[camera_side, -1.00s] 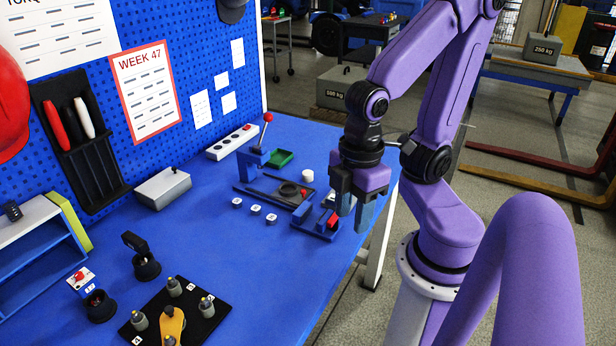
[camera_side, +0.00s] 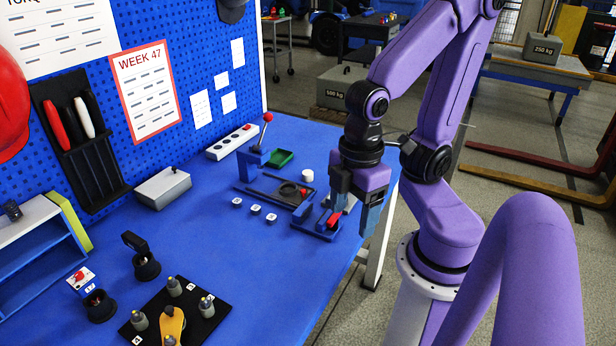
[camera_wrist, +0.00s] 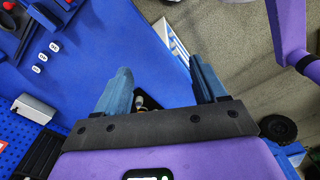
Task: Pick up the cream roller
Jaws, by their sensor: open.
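A short pale cylinder (camera_side: 307,175), which looks like the cream roller, stands upright on the blue table behind the dark fixture tray. My gripper (camera_side: 352,212) hangs to its right and nearer the camera, apart from it. Its fingers point down beside a small blue fixture with a red part (camera_side: 333,220). My gripper also shows in the wrist view (camera_wrist: 160,80), its two blue fingers spread wide. A dark item with a pale piece (camera_wrist: 140,103) shows beyond and between them, partly hidden; I cannot tell what it is. The cylinder is not clearly visible there.
Several small white pieces (camera_side: 255,209) lie left of the fixtures. A grey box (camera_side: 163,187) is by the pegboard, and a black peg plate (camera_side: 205,322) is nearest. The mid-table is clear.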

